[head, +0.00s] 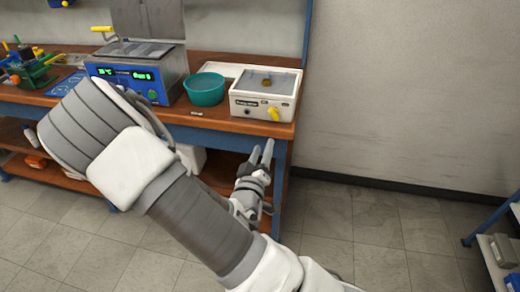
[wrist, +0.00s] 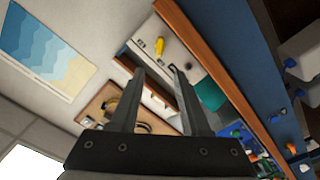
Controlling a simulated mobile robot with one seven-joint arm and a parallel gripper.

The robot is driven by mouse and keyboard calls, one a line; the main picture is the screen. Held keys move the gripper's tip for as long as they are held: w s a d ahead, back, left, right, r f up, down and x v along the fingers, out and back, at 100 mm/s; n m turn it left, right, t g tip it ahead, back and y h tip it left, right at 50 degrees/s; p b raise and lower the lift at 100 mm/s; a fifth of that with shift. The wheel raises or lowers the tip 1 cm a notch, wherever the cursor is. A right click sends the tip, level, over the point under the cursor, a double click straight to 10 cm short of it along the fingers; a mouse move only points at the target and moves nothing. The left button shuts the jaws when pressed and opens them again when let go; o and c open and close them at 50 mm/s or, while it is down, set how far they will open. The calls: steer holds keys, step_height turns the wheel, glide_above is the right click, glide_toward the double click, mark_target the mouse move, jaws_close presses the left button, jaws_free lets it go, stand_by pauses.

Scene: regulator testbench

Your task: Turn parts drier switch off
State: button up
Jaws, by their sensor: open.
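The parts drier (head: 252,103) is a cream box at the right end of the wooden bench, with a yellow switch (head: 273,114) low on the right of its front. The drier (wrist: 187,42) and the yellow switch (wrist: 159,46) also show in the wrist view, turned on their side, beyond the fingertips. My gripper (head: 262,150) is open and empty, in front of the bench edge and below the drier, apart from the switch. Its two fingers (wrist: 160,72) frame part of the drier in the wrist view. Which position the switch is in is too small to tell.
A teal bowl (head: 204,92) stands left of the drier. A blue bath with green displays (head: 140,75) stands further left. The bench's front edge (head: 220,124) lies between my gripper and the drier. Floor to the right is clear up to a shelf (head: 498,262).

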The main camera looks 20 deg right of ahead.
steer(key=shift+p+v, duration=1.55)
steer(key=w+a+r+m+g+y+p, duration=0.1)
steer(key=w+a+m+g+y+p, duration=0.1)
steer(key=a+m+g+y, duration=0.4)
steer(key=s+a+r+n+g+y, duration=0.1)
steer(key=s+a+r+y, duration=0.15)
steer(key=r, duration=0.25)
steer(key=s+a+r+n+y, duration=0.1)
steer(key=a+r+y, duration=0.2)
steer(key=r, duration=0.2)
steer(key=s+d+r+n+g+p, duration=0.1)
steer(key=s+d+r, duration=0.1)
steer(key=s+r, duration=0.4)
steer(key=s+d+r+n+g+h+p, duration=0.1)
steer(key=s+d+r, duration=0.2)
steer(key=s+r, duration=0.4)
steer(key=s, duration=0.3)
steer(key=shift+s+d+n, duration=0.15)
steer(key=shift+s+n, duration=0.15)
